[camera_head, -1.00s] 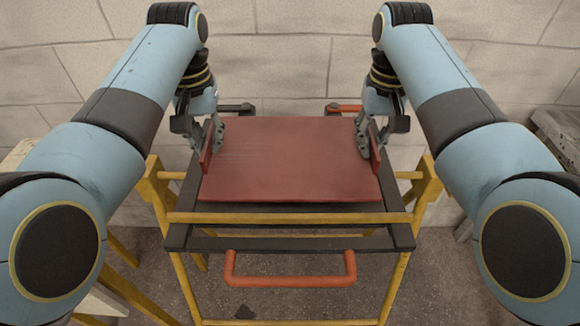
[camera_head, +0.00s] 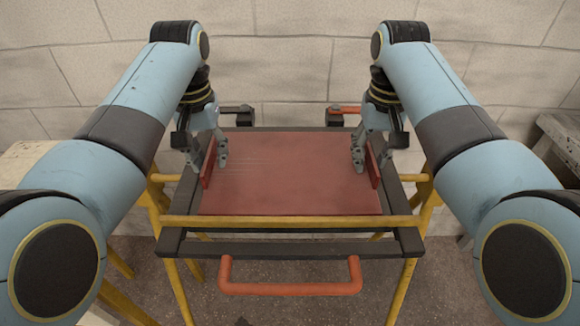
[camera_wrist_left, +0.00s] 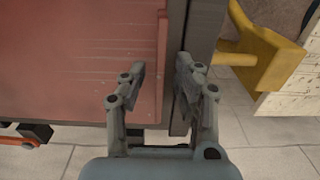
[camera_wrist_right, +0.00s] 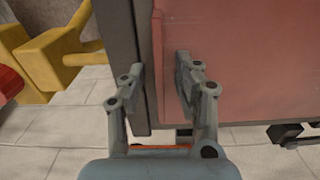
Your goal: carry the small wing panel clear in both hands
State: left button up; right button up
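The small wing panel (camera_head: 290,175) is a flat red-brown sheet with an upright lip along each side. In the head view it lies level within the dark bench frame (camera_head: 300,249), its front edge by the yellow bar. My left gripper (camera_wrist_left: 158,72) is open, with one finger on each side of the left lip (camera_wrist_left: 162,50) and gaps beside it. My right gripper (camera_wrist_right: 160,70) is open in the same way around the right lip (camera_wrist_right: 157,45). In the head view my left gripper (camera_head: 208,152) and right gripper (camera_head: 373,152) are at the panel's two sides.
A yellow bar (camera_head: 300,222) crosses the frame in front of the panel. An orange handle (camera_head: 290,289) sticks out at the front. Handles (camera_head: 237,110) stand at the back near the block wall (camera_head: 290,60). A pale bench (camera_head: 25,160) is at left, a grey one (camera_head: 560,135) at right.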

pick_arm(q)
notch_tip(320, 180, up, 7)
jog(key=shift+f, duration=0.1)
jog(key=shift+r, duration=0.25)
pick_arm(e)
jog(key=shift+r, duration=0.15)
notch_tip(320, 180, up, 7)
jog(key=shift+r, duration=0.1)
dwell(0.4)
